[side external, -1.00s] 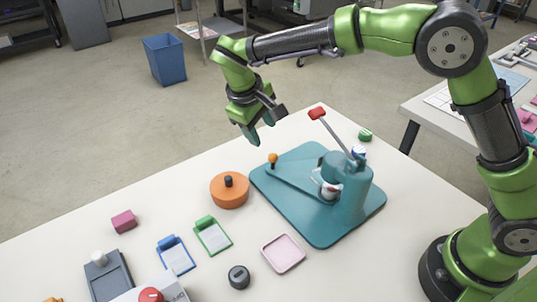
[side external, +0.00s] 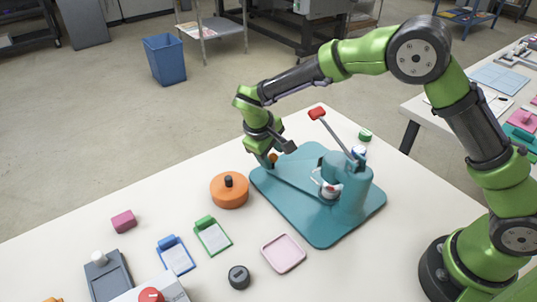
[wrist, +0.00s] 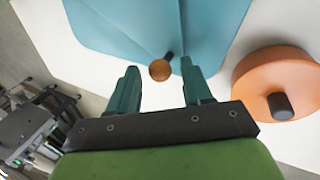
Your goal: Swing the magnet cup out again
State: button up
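A teal press-like fixture has a flat base plate (side external: 320,232) and a thick post (side external: 353,195). A thin teal arm (side external: 302,180) runs from the post out to an orange ball knob (side external: 273,158) on a short dark stem. A white and red cup-like part (side external: 330,190) sits at the post; I cannot tell for sure that it is the magnet cup. My gripper (side external: 278,154) is open at the orange knob. In the wrist view the knob (wrist: 159,70) lies between and just beyond the fingertips of my gripper (wrist: 160,78), with space on both sides.
A lever with a red grip (side external: 317,113) rises from the post. An orange round block with a dark knob (side external: 229,190) stands close left of the plate. A pink tray (side external: 283,253), a green clipboard (side external: 212,235) and a dark round piece (side external: 238,277) lie in front.

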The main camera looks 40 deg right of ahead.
grip_shut()
